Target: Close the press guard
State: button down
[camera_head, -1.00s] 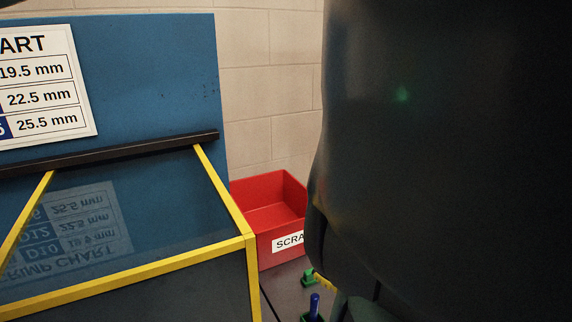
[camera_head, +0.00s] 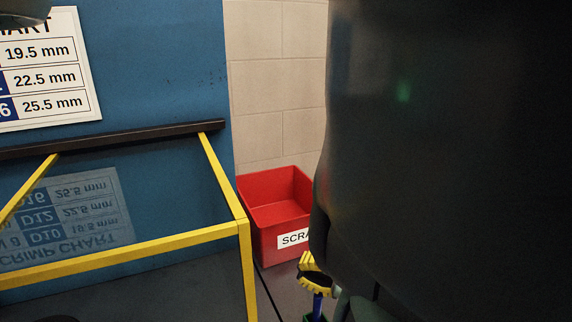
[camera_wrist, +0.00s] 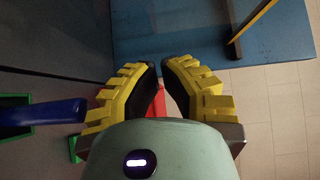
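The press guard is a clear panel in a yellow frame (camera_head: 120,254), at left in the head view. It hangs from a black bar (camera_head: 110,139) on the blue press (camera_head: 165,70) and slopes outward, with an upright yellow post at its front right corner. In the wrist view, a yellow bar (camera_wrist: 257,20) shows against blue at top right. My gripper (camera_wrist: 161,68) has yellow ribbed fingers with black pads. They lean together, with only a narrow gap and nothing held between them. In the head view my gripper (camera_head: 314,270) is right of the guard, apart from it and partly hidden by my arm.
A red scrap bin (camera_head: 275,215) stands right of the press, behind my gripper. A blue rod in a green holder (camera_head: 317,317) is just below my gripper. A blue rod (camera_wrist: 45,115) also shows at left in the wrist view. My dark arm covers the head view's right side.

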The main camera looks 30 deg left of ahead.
jog(key=s+a+p, duration=0.3)
jog(key=a, duration=0.8)
jog(key=shift+s+a, duration=0.2)
jog(key=shift+s, duration=0.15)
